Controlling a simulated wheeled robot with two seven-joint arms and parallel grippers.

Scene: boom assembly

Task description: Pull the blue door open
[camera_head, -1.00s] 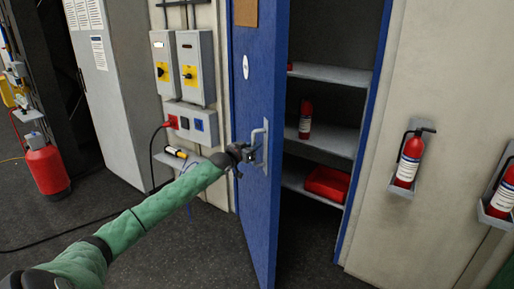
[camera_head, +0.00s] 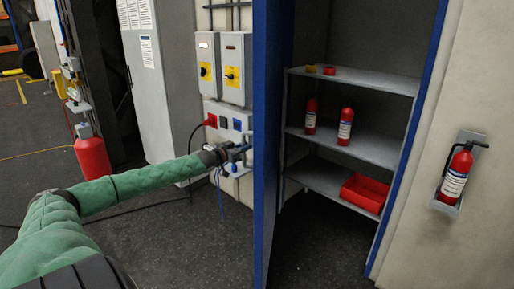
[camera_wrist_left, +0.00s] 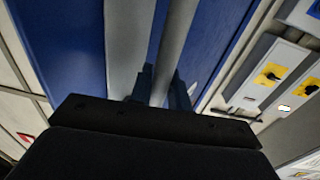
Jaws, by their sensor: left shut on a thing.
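The blue door (camera_head: 266,150) stands wide open and shows nearly edge-on in the head view. Its outer face shows in the left wrist view (camera_wrist_left: 68,45). My left gripper (camera_head: 240,150) reaches in from the left to the door's outer side. In the left wrist view its fingers (camera_wrist_left: 159,88) are shut around the grey bar of the door handle (camera_wrist_left: 176,45). In the head view the door edge partly hides the handle. My right gripper is not in view.
Behind the door is a cabinet with grey shelves (camera_head: 375,150), two fire extinguishers and a red bin (camera_head: 364,193). A wall extinguisher (camera_head: 455,178) hangs at right. Switch boxes (camera_head: 233,70) are on the wall left of the door. The dark floor in front is clear.

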